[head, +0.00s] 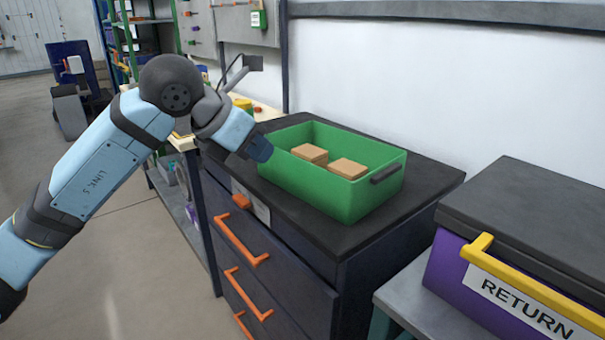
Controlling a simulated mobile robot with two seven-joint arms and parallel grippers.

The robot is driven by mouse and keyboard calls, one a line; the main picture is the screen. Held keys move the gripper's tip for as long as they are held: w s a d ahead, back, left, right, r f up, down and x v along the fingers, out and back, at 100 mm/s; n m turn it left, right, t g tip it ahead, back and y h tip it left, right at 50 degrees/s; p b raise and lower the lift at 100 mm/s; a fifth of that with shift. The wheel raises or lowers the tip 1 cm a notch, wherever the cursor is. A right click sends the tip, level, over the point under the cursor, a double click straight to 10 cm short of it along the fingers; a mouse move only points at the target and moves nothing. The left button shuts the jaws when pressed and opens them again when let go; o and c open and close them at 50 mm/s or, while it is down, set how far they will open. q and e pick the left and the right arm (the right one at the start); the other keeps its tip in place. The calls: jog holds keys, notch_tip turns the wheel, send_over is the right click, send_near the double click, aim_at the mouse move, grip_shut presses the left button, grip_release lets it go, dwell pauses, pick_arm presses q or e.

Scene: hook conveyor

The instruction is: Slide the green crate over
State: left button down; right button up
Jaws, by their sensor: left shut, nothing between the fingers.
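The green crate (325,194) sits on the black top of a drawer cabinet, with two tan blocks (347,168) inside it. A dark handle shows on its right end. My left gripper (261,152) is shut and empty at the crate's left end, close to its wall. I cannot tell whether it touches the wall. My right gripper is not in view.
The cabinet top (425,176) has free room to the right of the crate. A purple box (500,290) marked RETURN, with a yellow handle and dark lid, stands at the lower right. Orange drawer handles (240,238) stick out from the cabinet front.

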aim_at(320, 174)
pick_arm(q)
jog(key=b+x, duration=0.1)
jog(key=x, duration=0.3)
jog(key=d+r+x, duration=0.1)
jog(key=x, duration=0.3)
jog(key=w+b+x, duration=0.1)
jog(key=x, duration=0.3)
jog(key=shift+d+r+b, duration=0.2)
jog(key=shift+r+b, duration=0.15)
jog(key=shift+w+d, duration=0.15)
jog(key=shift+d, duration=0.05)
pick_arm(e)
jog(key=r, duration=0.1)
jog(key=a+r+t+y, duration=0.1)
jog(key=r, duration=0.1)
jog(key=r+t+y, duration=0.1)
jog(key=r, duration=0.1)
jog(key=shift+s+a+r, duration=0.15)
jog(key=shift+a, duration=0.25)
pick_arm(q)
jog(key=shift+w+d, duration=0.1)
